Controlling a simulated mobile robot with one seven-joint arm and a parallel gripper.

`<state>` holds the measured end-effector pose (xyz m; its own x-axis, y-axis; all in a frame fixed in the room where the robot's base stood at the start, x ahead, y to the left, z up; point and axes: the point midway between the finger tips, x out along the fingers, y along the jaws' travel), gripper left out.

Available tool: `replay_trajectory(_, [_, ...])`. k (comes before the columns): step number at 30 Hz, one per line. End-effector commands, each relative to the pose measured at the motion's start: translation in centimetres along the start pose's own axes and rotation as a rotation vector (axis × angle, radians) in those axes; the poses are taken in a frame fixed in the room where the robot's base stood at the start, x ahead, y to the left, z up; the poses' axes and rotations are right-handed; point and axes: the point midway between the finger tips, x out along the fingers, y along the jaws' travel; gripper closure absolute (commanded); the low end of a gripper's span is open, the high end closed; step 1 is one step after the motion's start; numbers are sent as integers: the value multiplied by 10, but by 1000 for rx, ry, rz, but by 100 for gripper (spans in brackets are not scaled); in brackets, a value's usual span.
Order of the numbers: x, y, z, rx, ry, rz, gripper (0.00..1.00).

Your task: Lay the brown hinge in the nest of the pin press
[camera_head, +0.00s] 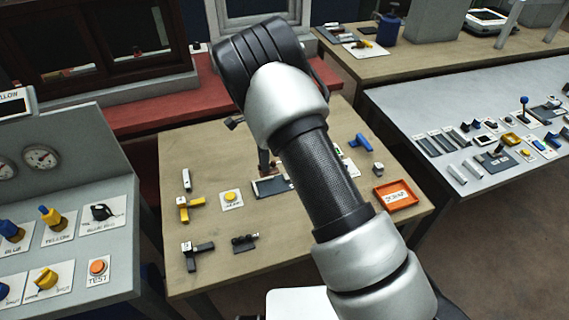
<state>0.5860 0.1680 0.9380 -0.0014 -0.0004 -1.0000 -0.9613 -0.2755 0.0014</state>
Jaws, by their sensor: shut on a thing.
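A grey post (264,160) stands on a dark grey plate (270,188) in the middle of the wooden table, partly behind my arm. It looks like the pin press, but its nest cannot be made out. A small brown patch shows low by the post; I cannot tell whether it is the brown hinge. A small dark piece (235,122) sticks out left of my arm, possibly a lever end. My arm crosses the view and bends at the top. My gripper is hidden behind it, and so is anything it holds.
The wooden table (200,150) carries a yellow button (231,197), a yellow tool (188,209), a dark tool (197,254), a blue part (361,142) and an orange tray (396,196). A control console (70,140) stands left; a grey table (400,98) with many parts stands right.

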Motion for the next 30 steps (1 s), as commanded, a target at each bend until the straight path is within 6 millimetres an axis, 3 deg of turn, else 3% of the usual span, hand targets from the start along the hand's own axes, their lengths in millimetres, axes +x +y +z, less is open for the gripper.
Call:
replay_trajectory(11, [17,-1,1,-1,0,0,100])
replay_trajectory(30, [62,-1,0,-1,0,-1,100])
